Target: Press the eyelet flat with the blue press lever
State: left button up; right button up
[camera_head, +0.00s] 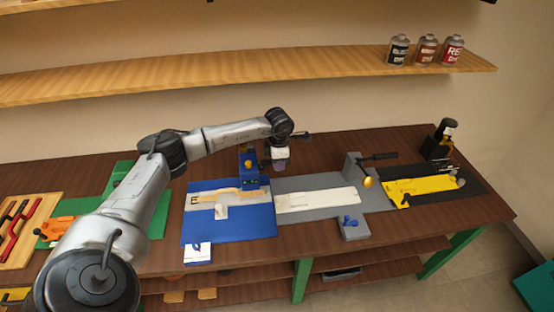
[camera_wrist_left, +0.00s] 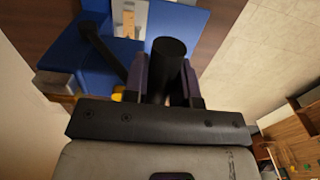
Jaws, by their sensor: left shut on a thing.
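The blue press (camera_head: 250,181) stands at the back right of a blue work base (camera_head: 240,228). A tan strap (camera_head: 240,194) lies on the base in front of the press; it also shows with small holes in the left wrist view (camera_wrist_left: 128,20). The eyelet is too small to make out. My left gripper (camera_head: 279,163) is just right of the press. In the left wrist view my left gripper (camera_wrist_left: 167,80) has its fingers on both sides of the black round grip of the press lever (camera_wrist_left: 170,62), shut on it. My right gripper is not in view.
A yellow fixture (camera_head: 422,190) is farther right. A green base and a wooden tool tray (camera_head: 42,207) lie left. A shelf (camera_head: 250,72) runs above the bench.

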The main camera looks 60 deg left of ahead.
pick_arm(q)
jog(key=shift+c, duration=0.6)
jog(key=shift+d+f, duration=0.1)
jog(key=shift+f, duration=0.05)
